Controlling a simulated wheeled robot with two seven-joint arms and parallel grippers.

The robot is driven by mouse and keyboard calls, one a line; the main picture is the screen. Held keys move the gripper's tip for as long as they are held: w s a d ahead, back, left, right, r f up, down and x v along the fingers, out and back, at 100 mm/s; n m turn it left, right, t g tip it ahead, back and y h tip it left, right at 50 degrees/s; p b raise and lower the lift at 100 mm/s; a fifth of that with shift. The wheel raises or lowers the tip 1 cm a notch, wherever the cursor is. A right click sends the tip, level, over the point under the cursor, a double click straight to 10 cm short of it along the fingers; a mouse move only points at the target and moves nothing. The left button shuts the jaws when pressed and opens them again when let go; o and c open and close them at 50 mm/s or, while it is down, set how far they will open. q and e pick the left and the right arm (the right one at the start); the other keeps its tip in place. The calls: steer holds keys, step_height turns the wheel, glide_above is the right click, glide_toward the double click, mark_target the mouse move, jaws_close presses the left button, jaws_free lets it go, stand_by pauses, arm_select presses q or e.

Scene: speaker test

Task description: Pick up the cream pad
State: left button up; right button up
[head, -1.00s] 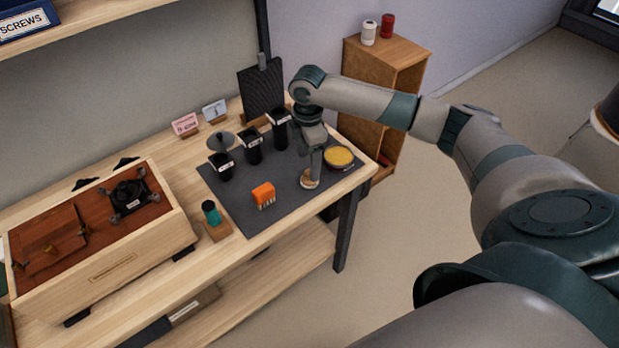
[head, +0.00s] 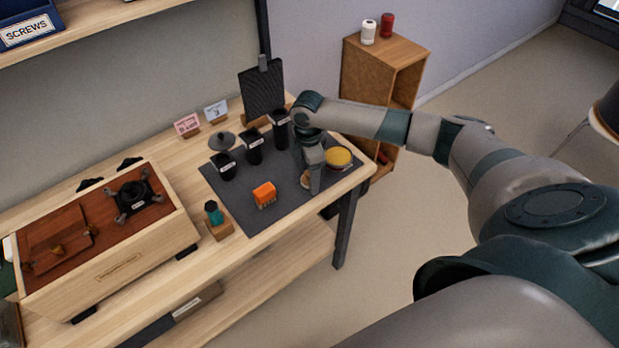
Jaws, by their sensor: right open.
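The cream pad (head: 304,180) looks like a small round disc on the dark grey mat (head: 234,197), near the mat's right end. My right gripper (head: 314,188) points down at it and hides part of it. The gripper is open. I cannot tell whether the fingers touch the pad or stand around it. My left gripper is out of view.
A round yellow-topped dish (head: 339,157) stands close right of the gripper. An orange block (head: 264,194) lies on the mat to the left. Several black cups, one here (head: 253,146), stand behind. A wooden box (head: 112,264) fills the table's left.

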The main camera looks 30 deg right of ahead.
steer(key=c, duration=1.1)
steer(key=shift+r, duration=0.1)
steer(key=shift+r+b, duration=0.35)
steer(key=shift+r, duration=0.25)
step_height(320, 180, up, 2)
steer(key=shift+w+r+b, duration=0.1)
steer(key=shift+r+b, duration=0.1)
steer(key=shift+b, duration=0.35)
steer(key=s+d+r+b, duration=0.1)
steer(key=s+d+r, duration=0.1)
steer(key=d, duration=0.1)
steer(key=s+d+r+b, duration=0.1)
steer(key=s+d+r, duration=0.1)
steer(key=d, duration=0.1)
steer(key=s+d+r+b, duration=0.1)
steer(key=s+d+r, duration=0.1)
steer(key=d+r, duration=0.1)
steer(key=shift+s+d+r, duration=0.1)
steer(key=shift+s+d, duration=0.15)
steer(key=shift+d, duration=0.2)
